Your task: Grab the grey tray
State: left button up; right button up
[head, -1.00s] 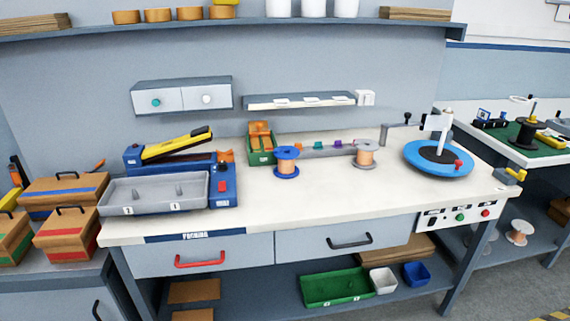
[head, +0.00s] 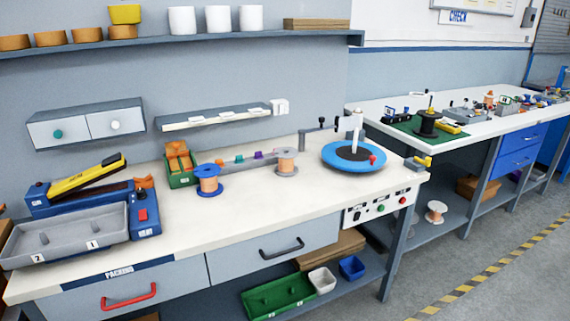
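The grey tray (head: 66,236) sits at the left end of the white workbench (head: 255,205), in front of a blue device with a yellow lever (head: 85,174). It is a shallow open tray with two compartments labelled 2 and 1 on its front wall. A small peg shows in each compartment. Its left end is near the picture's left edge. Neither of my grippers shows in the head view.
Right of the tray stand a green box (head: 181,166), a blue-based spool (head: 208,180), another spool (head: 286,161) and a blue turntable (head: 354,156). The bench front between them is clear. A green tray (head: 278,296) lies on the lower shelf.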

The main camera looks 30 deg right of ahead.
aim_at(33, 242)
jog(key=i+j+z, duration=0.15)
jog(key=i+j, duration=0.15)
jog(key=i+j+z, duration=0.1)
jog(key=i+j, duration=0.15)
jog(key=j, duration=0.2)
jog(key=i+j+z, duration=0.15)
jog(key=j, duration=0.25)
jog(key=i+j+z, duration=0.15)
jog(key=i+j, duration=0.15)
jog(key=j, duration=0.15)
